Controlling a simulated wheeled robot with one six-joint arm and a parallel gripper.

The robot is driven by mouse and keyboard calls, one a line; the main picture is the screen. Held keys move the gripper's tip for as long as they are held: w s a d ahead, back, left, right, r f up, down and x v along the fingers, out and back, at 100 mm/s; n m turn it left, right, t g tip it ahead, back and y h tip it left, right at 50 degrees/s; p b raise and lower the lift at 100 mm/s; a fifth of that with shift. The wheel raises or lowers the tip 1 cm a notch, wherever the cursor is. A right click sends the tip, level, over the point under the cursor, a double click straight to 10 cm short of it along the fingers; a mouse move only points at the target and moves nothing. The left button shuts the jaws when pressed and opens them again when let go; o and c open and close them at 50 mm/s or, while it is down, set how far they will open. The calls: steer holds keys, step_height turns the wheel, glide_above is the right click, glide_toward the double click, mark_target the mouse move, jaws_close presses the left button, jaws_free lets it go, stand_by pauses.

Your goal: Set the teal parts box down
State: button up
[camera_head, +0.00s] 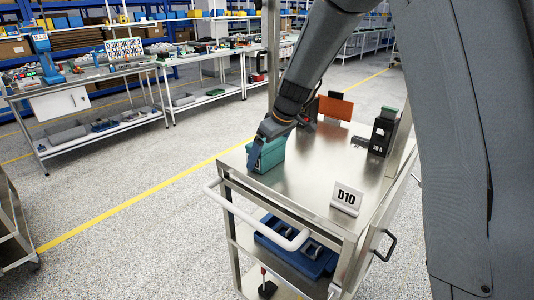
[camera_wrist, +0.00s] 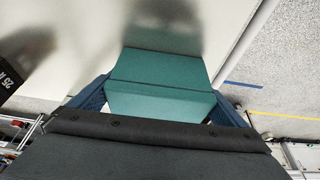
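The teal parts box (camera_head: 272,154) is at the left edge of the steel cart top (camera_head: 305,178) in the head view. My gripper (camera_head: 256,152) reaches down to it, with a blue finger in front of its left end. In the wrist view the teal box (camera_wrist: 160,68) lies between the two blue fingers of my gripper (camera_wrist: 160,98), which press against its two sides. The box looks level and at or just above the cart top; I cannot tell if its underside touches. My wrist hides part of the box.
A white D10 sign (camera_head: 346,198) stands at the cart's front right corner. A black breaker unit (camera_head: 382,132) and an orange panel (camera_head: 335,108) stand toward the back. A blue bin (camera_head: 290,245) sits on the lower shelf. The middle of the cart top is clear.

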steer(key=shift+r, duration=0.45)
steer(key=b+v, duration=0.3)
steer(key=v, duration=0.8)
steer(key=shift+s+r, duration=0.15)
steer(key=shift+r, duration=0.05)
steer(key=shift+d, duration=0.15)
